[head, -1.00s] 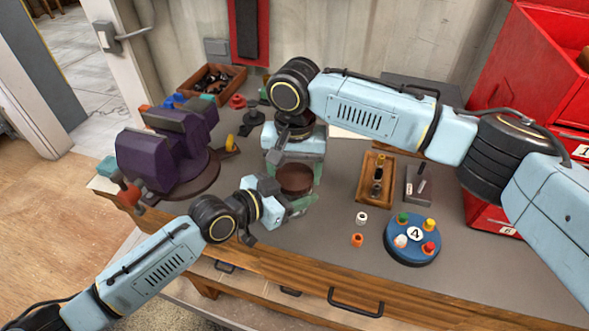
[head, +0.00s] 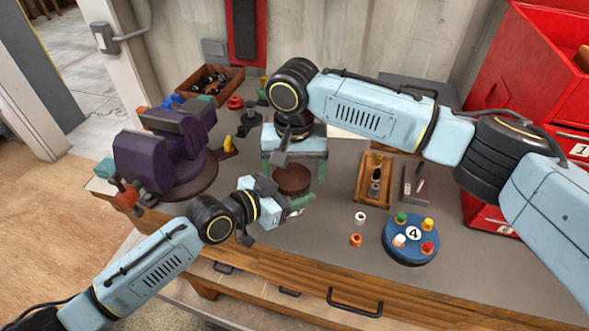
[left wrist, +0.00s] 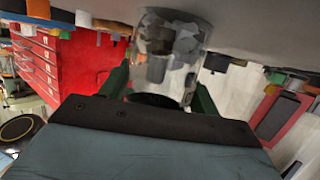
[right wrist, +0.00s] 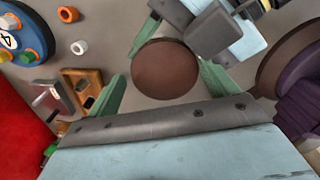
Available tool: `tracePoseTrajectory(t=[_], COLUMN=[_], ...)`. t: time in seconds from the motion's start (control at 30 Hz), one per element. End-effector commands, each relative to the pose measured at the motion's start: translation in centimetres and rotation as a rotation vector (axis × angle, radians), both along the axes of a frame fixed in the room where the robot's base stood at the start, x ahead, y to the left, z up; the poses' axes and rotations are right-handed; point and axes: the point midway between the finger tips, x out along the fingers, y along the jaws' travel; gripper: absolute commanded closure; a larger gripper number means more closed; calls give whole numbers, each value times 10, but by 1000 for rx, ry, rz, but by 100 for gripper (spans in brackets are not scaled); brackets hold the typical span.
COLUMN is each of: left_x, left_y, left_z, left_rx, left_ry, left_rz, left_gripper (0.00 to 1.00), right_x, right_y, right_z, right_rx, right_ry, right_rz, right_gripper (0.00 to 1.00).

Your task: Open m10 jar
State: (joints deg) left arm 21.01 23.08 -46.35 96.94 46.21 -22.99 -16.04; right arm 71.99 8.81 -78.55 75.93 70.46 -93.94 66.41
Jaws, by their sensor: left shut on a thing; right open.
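The jar (left wrist: 165,55) is clear glass with grey pieces inside. It shows sideways between the green fingers of my left gripper (head: 288,205), which is shut on its body. Its round brown lid (head: 291,179) faces up, and the right wrist view shows the lid (right wrist: 165,68) from above. My right gripper (head: 293,166) points down over the jar. Its green fingers are open, one on each side of the lid, with a gap visible on both sides. No label can be read on the jar.
A purple vise (head: 165,155) stands at left. A wooden tray (head: 362,190), a grey block (head: 415,185), a white ring (head: 360,218), an orange ring (head: 355,240) and a blue round stand marked 4 (head: 411,250) are at right. A bin of parts (head: 188,88) stands behind.

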Motion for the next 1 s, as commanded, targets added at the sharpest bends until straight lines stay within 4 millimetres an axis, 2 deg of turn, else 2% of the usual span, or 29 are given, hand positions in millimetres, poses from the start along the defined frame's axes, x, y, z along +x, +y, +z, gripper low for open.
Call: tracePoseTrajectory(t=[0.03,0.3,0.5,0.8,0.9,1.0], left_x=[-2,-2,-2,-1,-1,-1], left_y=[-3,-3,-2,-1,-1,-1], left_z=[0,-1,-1,-1,-1,-1], left_rx=[0,0,0,0,0,0], left_ry=[2,5,5,3,3,3], left_rz=[-7,-6,-4,-3,-3,-3], left_gripper=[100,100,100,100,100,100], right_x=[-2,-3,-2,-2,-2,-2], right_y=[5,6,4,3,3,3], right_z=[3,38,48,76,76,65], right_rx=[11,15,9,7,5,4], right_ry=[1,1,1,-1,1,2], right_rz=[9,11,-3,-238,-278,-287], right_gripper=[8,8,8,8,8,8])
